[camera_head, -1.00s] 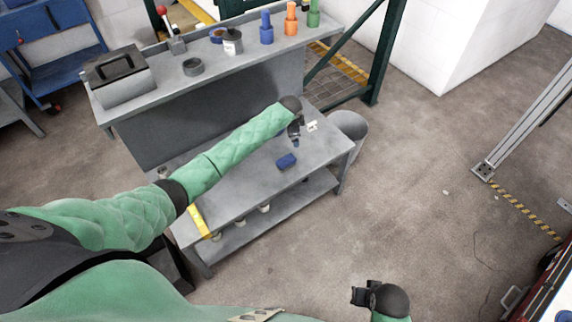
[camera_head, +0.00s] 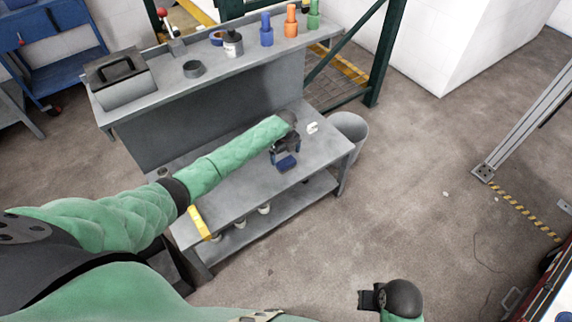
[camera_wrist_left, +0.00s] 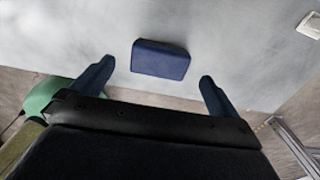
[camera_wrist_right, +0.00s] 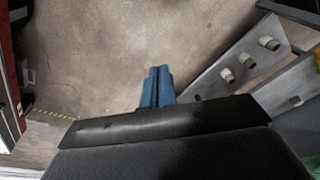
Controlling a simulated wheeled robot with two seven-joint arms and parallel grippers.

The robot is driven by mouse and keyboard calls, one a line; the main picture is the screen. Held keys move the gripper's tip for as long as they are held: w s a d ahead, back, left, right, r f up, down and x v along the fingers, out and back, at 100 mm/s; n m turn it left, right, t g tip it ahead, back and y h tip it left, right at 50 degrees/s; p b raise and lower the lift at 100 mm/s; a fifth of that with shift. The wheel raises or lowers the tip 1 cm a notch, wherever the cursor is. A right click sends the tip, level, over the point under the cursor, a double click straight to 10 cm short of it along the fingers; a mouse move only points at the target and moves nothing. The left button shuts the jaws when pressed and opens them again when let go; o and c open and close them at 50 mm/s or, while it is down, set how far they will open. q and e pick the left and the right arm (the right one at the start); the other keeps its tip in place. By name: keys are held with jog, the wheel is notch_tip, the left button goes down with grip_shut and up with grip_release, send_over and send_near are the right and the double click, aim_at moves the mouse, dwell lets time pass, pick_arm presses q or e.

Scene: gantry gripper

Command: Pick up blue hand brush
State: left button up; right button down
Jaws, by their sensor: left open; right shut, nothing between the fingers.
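The blue hand brush (camera_head: 287,163) lies on the grey lower bench top, and only its dark blue block shape shows. In the left wrist view the brush (camera_wrist_left: 160,59) lies ahead of the fingertips, between their lines. My left gripper (camera_head: 285,152) is open and empty, just above and behind the brush. In the left wrist view its two blue fingers (camera_wrist_left: 156,76) stand apart with the brush between and slightly beyond them, not visibly touching. My right gripper (camera_head: 362,299) is shut and empty over the floor; its fingers (camera_wrist_right: 157,86) are together in the right wrist view.
The lower bench (camera_head: 240,197) carries a yellow object (camera_head: 199,223) at its left end and a small white item (camera_head: 312,128) behind the brush. A raised shelf (camera_head: 215,72) with several items stands behind. A grey bin (camera_head: 349,128) stands right of the bench. Floor right is mostly clear.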

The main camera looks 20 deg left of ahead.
aim_at(286, 161)
pick_arm(q)
notch_tip(286, 161, down, 5)
jog(key=shift+s+d+r+p, duration=0.1)
jog(key=shift+d+p, duration=0.05)
jog(key=shift+p, duration=0.55)
jog(key=shift+f, duration=0.4)
pick_arm(e)
notch_tip(286, 161, down, 6)
jog(key=shift+w+f, duration=0.2)
jog(key=shift+w, duration=0.25)
pick_arm(q)
jog(key=c, duration=1)
jog(key=shift+c, duration=0.2)
jog(key=shift+r, duration=0.15)
